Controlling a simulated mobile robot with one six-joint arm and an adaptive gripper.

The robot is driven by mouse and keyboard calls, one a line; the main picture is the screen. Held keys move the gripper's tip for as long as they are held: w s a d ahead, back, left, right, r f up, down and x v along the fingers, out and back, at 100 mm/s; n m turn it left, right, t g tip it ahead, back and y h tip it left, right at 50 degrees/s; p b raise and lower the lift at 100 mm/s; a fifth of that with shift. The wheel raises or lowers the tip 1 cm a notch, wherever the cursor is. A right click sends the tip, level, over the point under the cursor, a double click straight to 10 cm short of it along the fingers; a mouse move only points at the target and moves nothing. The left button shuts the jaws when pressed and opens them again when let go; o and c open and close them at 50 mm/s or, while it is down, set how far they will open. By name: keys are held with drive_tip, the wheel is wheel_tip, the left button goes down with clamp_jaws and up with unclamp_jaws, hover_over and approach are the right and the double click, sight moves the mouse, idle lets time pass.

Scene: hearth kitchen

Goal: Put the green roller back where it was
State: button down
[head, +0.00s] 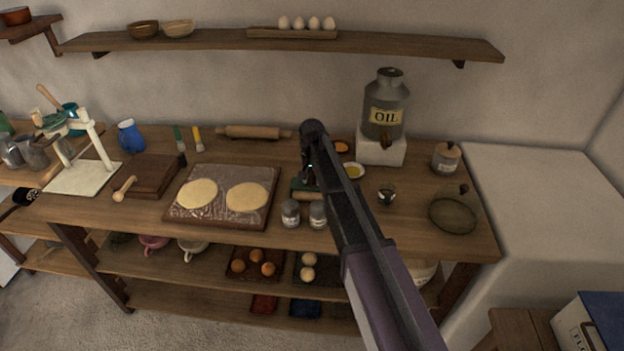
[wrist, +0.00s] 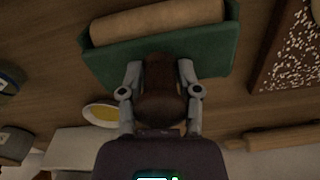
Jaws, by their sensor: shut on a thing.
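The green roller (head: 305,195) has a tan wooden cylinder, a green body and a dark brown handle. It is right of the dough board, partly hidden by my arm in the head view. In the wrist view, the green roller (wrist: 160,52) shows large, its wooden cylinder at the top of the picture. My gripper (wrist: 160,95) is shut on its brown handle. In the head view my gripper (head: 310,178) points down over the table. I cannot tell whether the roller touches the tabletop.
The board (head: 270,205) with two dough rounds lies left of the roller. Two small jars (head: 291,213) (head: 318,214) stand just in front. A dish of yellow liquid (head: 352,170) is behind right, before the oil can (head: 386,112). A rolling pin (head: 252,132) lies at the back.

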drive_tip(key=c, duration=0.7)
unclamp_jaws()
drive_tip(key=shift+f, duration=0.15)
drive_tip(key=o, duration=0.3)
drive_tip(key=shift+w+f, duration=0.1)
drive_tip(key=shift+w, duration=0.1)
wheel_tip(320, 180, up, 13)
drive_tip(key=p, duration=1.3)
drive_tip(key=s+d, duration=0.7)
drive_tip(key=s, duration=0.1)
drive_tip(key=s+d+n, duration=0.1)
drive_tip(key=s+d, duration=0.7)
drive_tip(key=s, duration=0.1)
drive_tip(key=s+d+n, duration=0.1)
drive_tip(key=s+d, duration=0.7)
drive_tip(key=s, duration=0.1)
